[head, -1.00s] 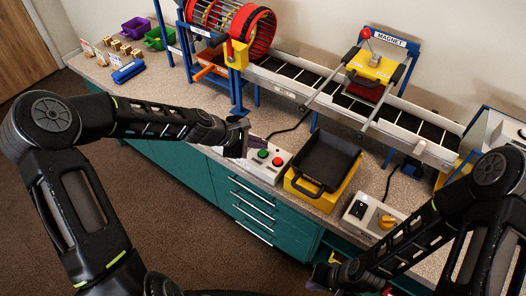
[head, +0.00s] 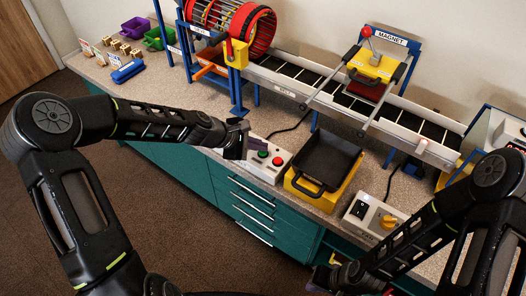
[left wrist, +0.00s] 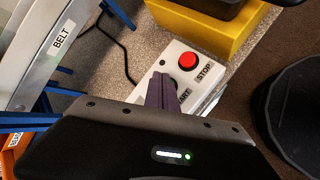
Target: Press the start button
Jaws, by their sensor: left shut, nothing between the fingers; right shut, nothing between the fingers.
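The start button (head: 263,154) is green and sits at the left of a white control box (head: 270,175) on the bench. A red stop button (head: 278,161) is to its right. My left gripper (head: 252,145) is shut and empty, just behind and left of the green button. In the left wrist view its dark purple fingers (left wrist: 158,92) cover part of the START label and most of the start button. Whether they touch it I cannot tell. The red button (left wrist: 187,61) is clear there. My right gripper (head: 319,281) is shut, low at the bench front.
A black tray on a yellow stand (head: 325,165) is right of the control box. Another box with a yellow knob (head: 389,222) is further right. The belt (head: 310,85) runs behind, with a magnet unit (head: 375,67) over it. A blue post (head: 236,95) stands behind my left gripper.

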